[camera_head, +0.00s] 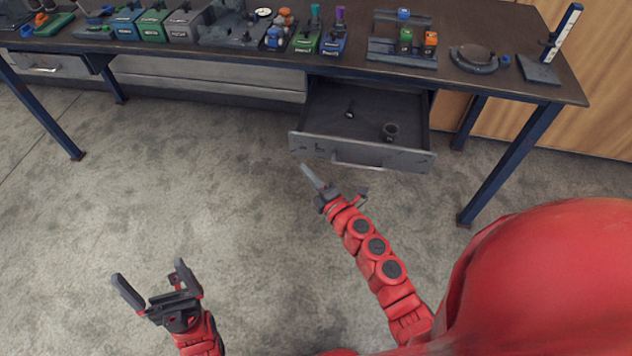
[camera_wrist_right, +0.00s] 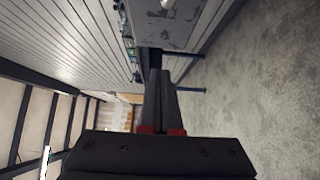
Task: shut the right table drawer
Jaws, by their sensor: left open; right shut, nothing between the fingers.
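The right table drawer (camera_head: 362,152) hangs open under the right part of the dark workbench (camera_head: 480,88). A small dark cup (camera_head: 390,131) and another small dark item (camera_head: 350,110) lie inside it. My right gripper (camera_head: 310,176) is shut and empty, just in front of and below the drawer front's left end in the head view; I cannot tell whether it touches. Its closed fingers also show in the right wrist view (camera_wrist_right: 159,95), with a grey panel beyond them at the top. My left gripper (camera_head: 150,274) is open and empty over the floor at lower left.
The bench top carries several coloured blocks and fixtures, and a height gauge (camera_head: 552,50) at its right end. A left drawer (camera_head: 42,64) sits under the bench's far left. Blue bench legs (camera_head: 508,158) stand right of the open drawer. The grey floor (camera_head: 180,170) in front is clear.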

